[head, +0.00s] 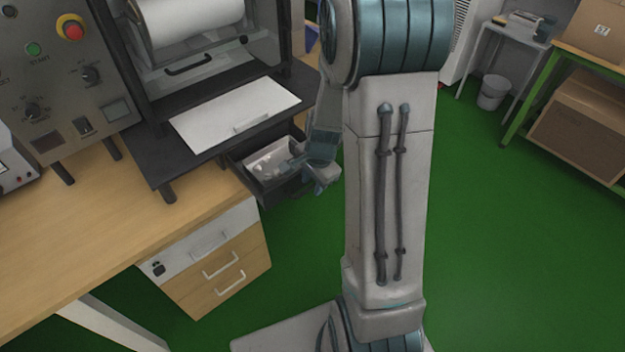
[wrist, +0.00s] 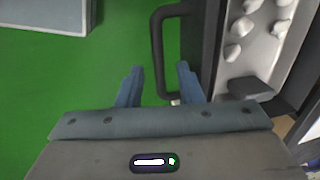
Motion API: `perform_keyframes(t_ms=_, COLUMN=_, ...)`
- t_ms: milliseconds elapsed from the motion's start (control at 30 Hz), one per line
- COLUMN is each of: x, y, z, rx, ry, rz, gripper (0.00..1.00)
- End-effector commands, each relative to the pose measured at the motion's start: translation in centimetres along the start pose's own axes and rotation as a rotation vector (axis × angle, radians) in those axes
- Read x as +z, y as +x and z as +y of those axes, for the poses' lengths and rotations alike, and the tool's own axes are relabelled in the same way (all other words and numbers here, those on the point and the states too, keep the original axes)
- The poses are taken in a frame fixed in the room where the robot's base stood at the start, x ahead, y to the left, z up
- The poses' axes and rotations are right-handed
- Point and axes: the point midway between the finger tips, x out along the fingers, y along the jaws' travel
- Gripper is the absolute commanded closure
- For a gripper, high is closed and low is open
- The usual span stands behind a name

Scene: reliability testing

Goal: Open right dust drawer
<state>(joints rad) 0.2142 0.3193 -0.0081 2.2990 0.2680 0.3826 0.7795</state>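The dust drawer (head: 262,187) is a dark box under the machine's right side, and it stands pulled out. It holds a pale tray with whitish lumps (wrist: 243,27). My gripper (head: 318,180) is at the drawer's front end, partly hidden by my arm in the head view. In the wrist view my gripper (wrist: 160,72) is open, with its two blue-grey fingers apart. The drawer's black handle (wrist: 158,50) appears between the fingers, with gaps on both sides. I cannot tell whether a finger touches it.
The machine (head: 150,165) stands on a wooden bench (head: 80,235) with a drawer cabinet (head: 215,265) below. A white flap (head: 225,110) lies above the dust drawer. Green floor (head: 500,250) is free at right. A bin (head: 492,92) and shelves stand at the back.

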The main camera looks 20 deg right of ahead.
Motion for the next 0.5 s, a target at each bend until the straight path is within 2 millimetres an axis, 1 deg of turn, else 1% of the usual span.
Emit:
perform_keyframes(t_ms=300, x=-0.1, y=-0.2, z=-0.1, rx=-0.002, ry=0.001, rz=0.003, gripper=0.67)
perform_keyframes(t_ms=367, x=-0.1, y=-0.7, z=-0.1, rx=-0.003, ry=0.0, rz=0.003, gripper=0.67)
perform_keyframes(t_ms=500, x=-0.1, y=-2.5, z=-0.2, rx=-0.006, ry=-0.002, rz=0.005, gripper=0.67)
